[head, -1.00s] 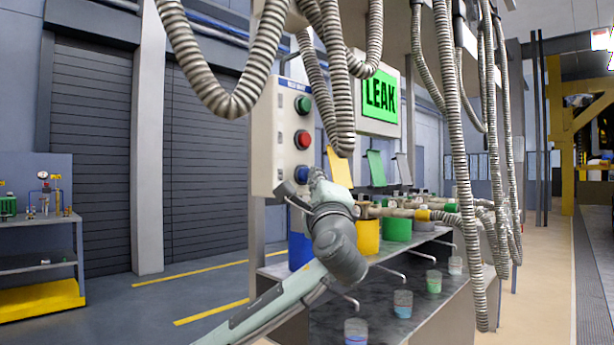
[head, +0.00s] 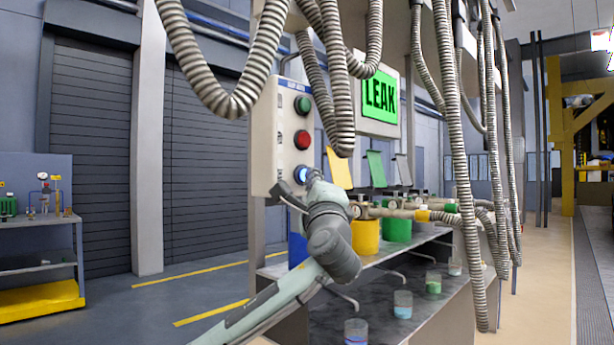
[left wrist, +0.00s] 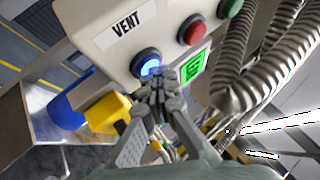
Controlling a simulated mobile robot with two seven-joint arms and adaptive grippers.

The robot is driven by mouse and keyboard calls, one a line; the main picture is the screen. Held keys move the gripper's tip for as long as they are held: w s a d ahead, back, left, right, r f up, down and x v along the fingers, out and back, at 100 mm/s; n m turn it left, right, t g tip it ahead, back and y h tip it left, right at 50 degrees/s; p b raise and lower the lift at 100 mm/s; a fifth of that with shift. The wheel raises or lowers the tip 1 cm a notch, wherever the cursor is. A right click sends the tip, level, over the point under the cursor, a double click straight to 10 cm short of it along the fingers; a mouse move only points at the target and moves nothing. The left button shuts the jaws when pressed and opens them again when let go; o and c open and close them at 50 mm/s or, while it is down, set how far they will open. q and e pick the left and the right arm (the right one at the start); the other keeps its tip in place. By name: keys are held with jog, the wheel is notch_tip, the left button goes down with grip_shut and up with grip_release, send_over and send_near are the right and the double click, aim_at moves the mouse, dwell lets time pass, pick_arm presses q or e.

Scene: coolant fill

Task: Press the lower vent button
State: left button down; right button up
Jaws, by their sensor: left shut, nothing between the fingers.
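The button box (head: 267,140) hangs at the middle left in the head view with a green, a red and a blue button in a column. The lowest one, the blue vent button (head: 301,174), is lit bright. In the left wrist view the lit vent button (left wrist: 150,67) sits below the "VENT" label (left wrist: 127,31). My left gripper (left wrist: 160,78) is shut and empty, its fingertips at the button's edge and seeming to touch it. In the head view the left gripper (head: 311,178) is just below and right of the button. My right gripper is not in view.
Ribbed hoses (head: 331,80) hang close to the box and arm. A green "LEAK" screen (head: 381,97) is behind. Yellow (head: 365,237) and green containers and several cups (head: 403,304) stand on the bench below. Open floor lies to the left.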

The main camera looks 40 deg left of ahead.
pick_arm(q)
jog(key=shift+s+d, duration=0.1)
jog(key=shift+d, duration=0.8)
jog(key=shift+s+d+p, duration=0.2)
jog(key=shift+d+p, duration=0.6)
jog(key=shift+d, duration=1.75)
